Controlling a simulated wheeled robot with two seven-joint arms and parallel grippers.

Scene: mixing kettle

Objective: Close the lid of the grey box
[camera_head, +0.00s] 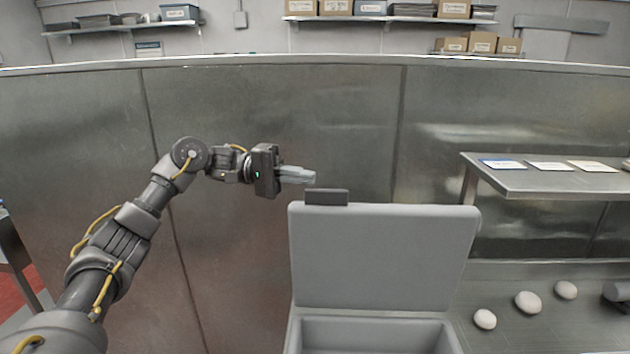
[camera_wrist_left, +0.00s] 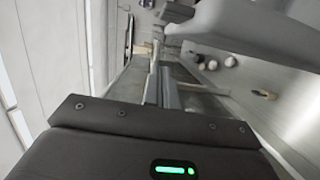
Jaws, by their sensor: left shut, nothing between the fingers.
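The grey box (camera_head: 375,336) stands at the bottom centre of the head view, with its inside showing. Its lid (camera_head: 382,258) is up, nearly vertical behind the opening, with a dark handle block (camera_head: 326,197) on the top edge at the left. My left gripper (camera_head: 314,177) is shut and empty, just above and slightly left of the handle block, apart from it. In the left wrist view, the gripper's fingers (camera_wrist_left: 158,72) point away, and a grey slab that looks like the lid (camera_wrist_left: 250,30) is to their right. My right gripper is not in view.
Several pale stones (camera_head: 528,302) lie on the metal surface right of the box. A dark object (camera_head: 617,293) at the right edge is cut off. A metal shelf (camera_head: 545,181) with cards is at the right. A metal wall (camera_head: 270,100) stands behind the gripper.

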